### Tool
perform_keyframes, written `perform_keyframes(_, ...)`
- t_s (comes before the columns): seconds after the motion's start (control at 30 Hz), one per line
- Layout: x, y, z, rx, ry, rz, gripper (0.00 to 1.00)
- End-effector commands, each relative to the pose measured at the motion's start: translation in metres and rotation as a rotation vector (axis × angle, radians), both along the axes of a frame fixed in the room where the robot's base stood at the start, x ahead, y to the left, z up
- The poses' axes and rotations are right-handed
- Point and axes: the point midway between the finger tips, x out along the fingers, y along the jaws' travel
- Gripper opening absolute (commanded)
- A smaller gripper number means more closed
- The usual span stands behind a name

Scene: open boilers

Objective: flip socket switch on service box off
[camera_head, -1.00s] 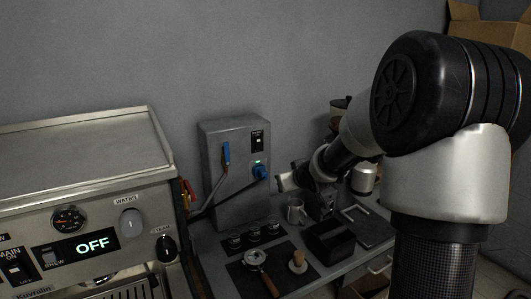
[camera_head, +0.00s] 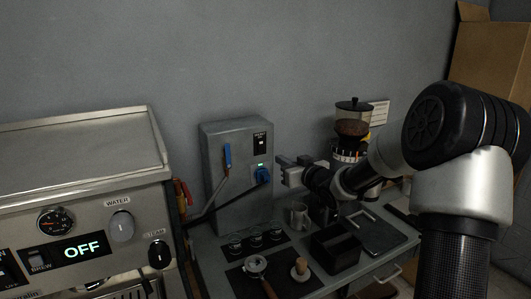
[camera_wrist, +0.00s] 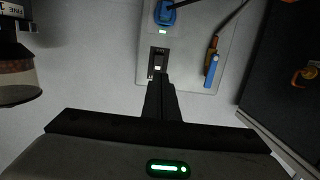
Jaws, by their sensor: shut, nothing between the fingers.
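The grey service box (camera_head: 236,133) stands against the wall. Its black socket switch (camera_head: 260,142) is at the upper right of its front, above a green light and a blue plug (camera_head: 263,175). My gripper (camera_head: 281,161) is right of the box, near the switch's height. In the wrist view the box (camera_wrist: 190,65) appears upside down, and the dark switch (camera_wrist: 158,60) lies just beyond my closed fingertips (camera_wrist: 159,77). The fingertips overlap the switch's near edge there; I cannot tell if they touch it. The green light is lit.
A blue-handled lever (camera_head: 227,156) is on the box's left. The coffee machine (camera_head: 85,200) stands at left, showing OFF. A grinder (camera_head: 352,128) is behind my arm. A metal mug (camera_head: 298,215) and a portafilter (camera_head: 256,264) are on the counter below.

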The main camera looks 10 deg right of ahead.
Motion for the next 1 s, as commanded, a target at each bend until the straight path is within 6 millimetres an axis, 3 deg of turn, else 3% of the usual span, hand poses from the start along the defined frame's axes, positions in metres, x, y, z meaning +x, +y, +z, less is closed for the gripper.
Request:
perform_keyframes(0.5, 0.097, 0.033, -0.014, 0.001, 0.001, 0.001, 0.0)
perform_keyframes(0.7, 0.115, 0.038, -0.017, 0.0, 0.001, 0.0, 0.0)
perform_keyframes(1.0, 0.117, 0.039, -0.018, -0.001, 0.002, 0.0, 0.0)
